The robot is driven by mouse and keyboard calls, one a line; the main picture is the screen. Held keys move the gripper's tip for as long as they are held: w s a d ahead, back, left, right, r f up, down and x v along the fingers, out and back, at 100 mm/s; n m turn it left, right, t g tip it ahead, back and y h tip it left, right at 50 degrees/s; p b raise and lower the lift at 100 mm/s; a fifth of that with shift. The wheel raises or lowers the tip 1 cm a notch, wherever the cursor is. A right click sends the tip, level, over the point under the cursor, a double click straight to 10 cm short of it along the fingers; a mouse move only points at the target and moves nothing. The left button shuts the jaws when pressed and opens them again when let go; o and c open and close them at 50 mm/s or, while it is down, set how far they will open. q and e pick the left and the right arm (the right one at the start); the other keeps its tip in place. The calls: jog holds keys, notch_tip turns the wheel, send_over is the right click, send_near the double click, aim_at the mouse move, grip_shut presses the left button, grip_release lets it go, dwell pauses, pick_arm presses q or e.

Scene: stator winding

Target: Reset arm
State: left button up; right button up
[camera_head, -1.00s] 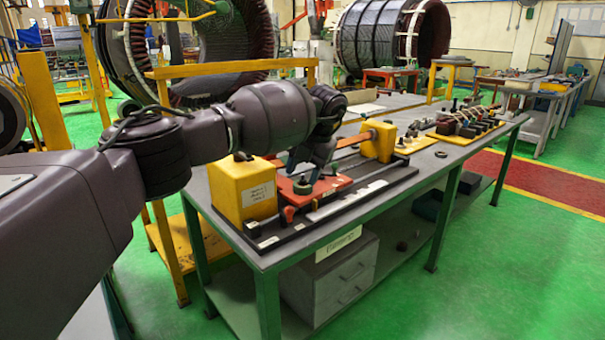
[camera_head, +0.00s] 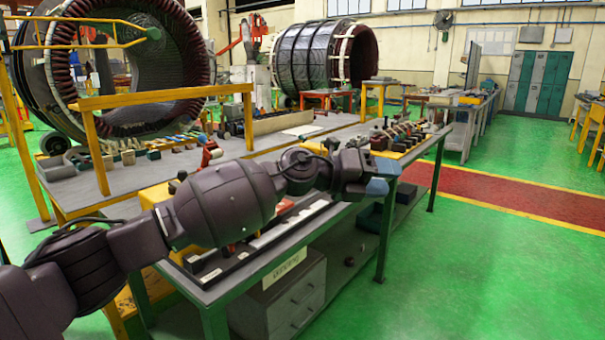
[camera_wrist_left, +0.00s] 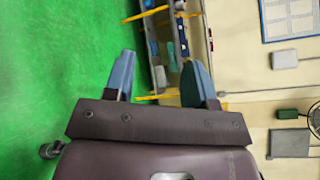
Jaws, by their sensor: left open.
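My left arm comes in from the left in the head view and stretches across the front of the workbench. My left gripper (camera_head: 376,188) is at its end, near the bench's front edge, pointing right. In the left wrist view the two blue fingers of the left gripper (camera_wrist_left: 160,80) stand wide apart with nothing between them. Beyond them that view shows green floor, a wall and distant furniture turned sideways. My right gripper is not in view.
The workbench (camera_head: 225,287) carries a fixture partly hidden behind my arm, and small tools at the back left. A grey drawer unit (camera_head: 296,300) stands below. Large stators (camera_head: 312,58) stand behind. Green floor (camera_head: 480,270) at the right is clear.

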pick_arm(q)
jog(key=s+a+f+n+t+y+p, duration=0.1)
jog(key=s+a+f+n+t+y, duration=0.3)
jog(key=a+f+n, duration=0.55)
jog(key=s+a+f+n+t+y, duration=0.2)
jog(key=a+f+n+t, duration=0.4)
jog(key=n, duration=0.6)
jog(key=s+a+f+n+t+y+p, duration=0.1)
jog(key=s+a+f+n+t+y, duration=0.35)
jog(key=a+n, duration=0.5)
jog(key=s+a+f+n+g+y, duration=0.1)
jog(key=s+a+f+n+y, duration=0.1)
jog(key=s+a+f, duration=0.3)
jog(key=s+a+f+n+g+y, duration=0.2)
jog(key=s+a+f, duration=0.4)
jog(key=s+f, duration=0.4)
jog(key=s+a+f+n+g+y+p, duration=0.1)
jog(key=s+a+f+n, duration=0.3)
jog(key=s, duration=0.9)
notch_tip(320, 180, down, 5)
jog(key=shift+s+a+r+g+y, duration=0.25)
jog(key=shift+a+g+y, duration=0.2)
jog(key=shift+a+g, duration=0.5)
jog(key=shift+a, duration=0.15)
jog(key=shift+f, duration=0.1)
